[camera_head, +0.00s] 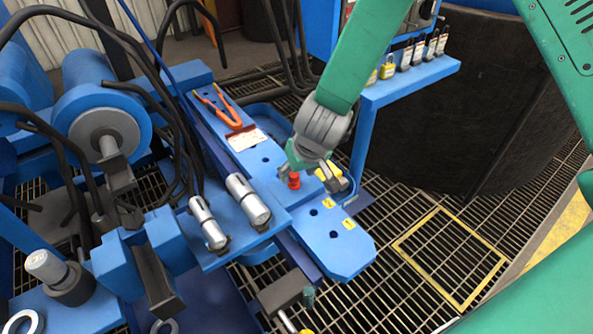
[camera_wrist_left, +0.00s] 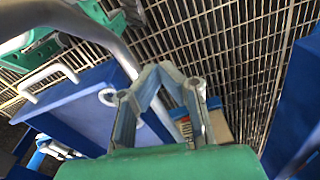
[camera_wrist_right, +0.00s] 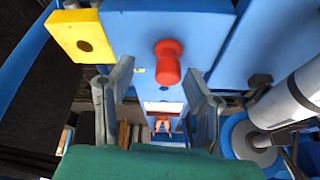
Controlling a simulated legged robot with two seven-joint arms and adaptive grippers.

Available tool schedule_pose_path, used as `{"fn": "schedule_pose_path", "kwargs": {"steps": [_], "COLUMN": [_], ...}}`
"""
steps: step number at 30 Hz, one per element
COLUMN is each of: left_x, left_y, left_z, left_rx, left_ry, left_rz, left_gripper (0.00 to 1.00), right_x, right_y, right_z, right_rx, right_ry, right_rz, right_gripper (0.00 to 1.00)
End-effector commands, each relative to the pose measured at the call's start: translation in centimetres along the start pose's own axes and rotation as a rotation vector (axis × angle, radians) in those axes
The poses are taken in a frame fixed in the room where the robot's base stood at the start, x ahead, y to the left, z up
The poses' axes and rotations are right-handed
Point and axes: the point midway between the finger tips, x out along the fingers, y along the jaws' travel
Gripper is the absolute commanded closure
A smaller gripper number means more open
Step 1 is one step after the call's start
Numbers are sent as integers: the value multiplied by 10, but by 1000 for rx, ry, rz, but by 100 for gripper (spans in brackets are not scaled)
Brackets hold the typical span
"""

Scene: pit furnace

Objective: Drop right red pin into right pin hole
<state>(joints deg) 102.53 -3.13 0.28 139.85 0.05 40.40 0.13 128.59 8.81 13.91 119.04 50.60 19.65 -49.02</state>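A red pin (camera_head: 294,181) stands on the blue plate (camera_head: 345,262) in the head view, just below my right gripper (camera_head: 311,174). In the right wrist view the red pin (camera_wrist_right: 168,62) shows ahead of my right gripper (camera_wrist_right: 160,92), whose two fingers are apart with nothing between them. Dark round holes, one (camera_head: 313,212) and another (camera_head: 333,234), lie in the plate in front of the pin, near yellow labels. The frames do not show which is the right pin hole. My left gripper (camera_wrist_left: 161,70) has its fingertips together in the left wrist view, with nothing visible held.
Orange-handled tongs (camera_head: 225,110) lie farther back on the blue plate. A yellow block (camera_wrist_right: 80,36) is near the right gripper. A shelf with padlocks (camera_head: 415,75) is behind. Grating floor lies right.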

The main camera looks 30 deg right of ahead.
Motion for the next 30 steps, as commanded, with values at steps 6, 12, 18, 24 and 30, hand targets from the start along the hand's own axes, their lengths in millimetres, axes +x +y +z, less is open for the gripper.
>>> {"fn": "schedule_pose_path", "kwargs": {"steps": [6,12,18,24,30], "left_x": [0,-1,-1,-1,0], "left_y": [0,0,0,0,0], "left_z": [2,2,1,1,1], "left_rx": [0,0,0,0,0], "left_ry": [2,3,3,2,2], "left_rz": [1,0,0,0,0], "left_gripper": [100,100,100,100,100], "right_x": [-13,-50,-88,-111,-118], "right_y": [-1,1,3,4,4], "right_z": [-1,-2,-2,-1,0], "right_rx": [-3,-5,-2,0,2], "right_ry": [2,5,4,1,-2], "right_rz": [1,1,0,-1,-2], "right_gripper": [56,56,56,56,56]}}
